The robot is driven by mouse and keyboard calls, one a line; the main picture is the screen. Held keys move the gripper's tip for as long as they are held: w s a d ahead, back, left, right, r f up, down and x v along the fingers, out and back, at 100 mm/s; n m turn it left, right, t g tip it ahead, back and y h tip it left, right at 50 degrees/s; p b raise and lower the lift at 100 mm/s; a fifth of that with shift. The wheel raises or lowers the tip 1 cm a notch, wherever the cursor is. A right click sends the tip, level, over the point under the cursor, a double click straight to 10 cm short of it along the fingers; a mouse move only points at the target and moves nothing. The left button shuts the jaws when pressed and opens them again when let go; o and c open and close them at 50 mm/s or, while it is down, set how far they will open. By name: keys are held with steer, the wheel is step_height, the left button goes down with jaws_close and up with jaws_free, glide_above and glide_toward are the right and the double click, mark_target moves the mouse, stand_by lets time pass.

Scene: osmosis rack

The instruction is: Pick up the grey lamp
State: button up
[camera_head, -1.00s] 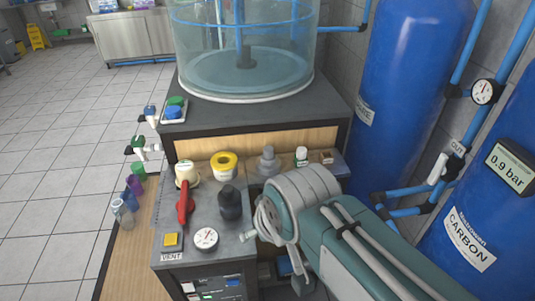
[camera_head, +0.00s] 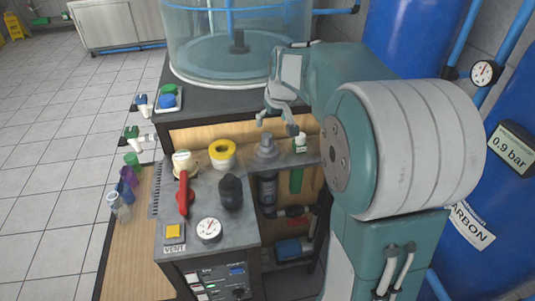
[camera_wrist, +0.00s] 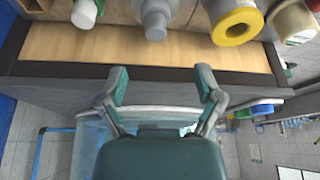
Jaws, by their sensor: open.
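The grey lamp (camera_head: 266,148) is a small stepped grey piece standing upright on the grey worktop, toward its back edge. In the wrist view it shows at the top middle (camera_wrist: 155,14), its upper part cut off by the frame. My gripper (camera_head: 279,124) is open and empty, above and behind the lamp near the wooden panel. In the wrist view my gripper (camera_wrist: 161,78) has its two fingers spread wide, with the lamp beyond the fingertips and apart from them.
A yellow-and-white roll (camera_head: 222,154) stands left of the lamp, and a small white-capped bottle (camera_head: 300,142) close on its right. A dark bottle (camera_head: 231,192), a red-handled valve (camera_head: 184,191) and a round gauge (camera_head: 209,229) sit nearer. A clear tank (camera_head: 237,45) rises behind.

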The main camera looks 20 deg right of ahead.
mark_target(267, 135)
steer(key=x, duration=0.6)
steer(key=shift+w+d+r, duration=0.1)
steer(key=shift+w+d, duration=0.15)
steer(key=shift+w, duration=0.05)
steer(key=shift+w+x, duration=0.1)
steer(key=shift+x, duration=1.25)
steer(key=shift+w+x, duration=0.15)
steer(key=shift+x, duration=1.15)
steer(key=shift+d+r, duration=0.1)
steer(key=c, duration=1)
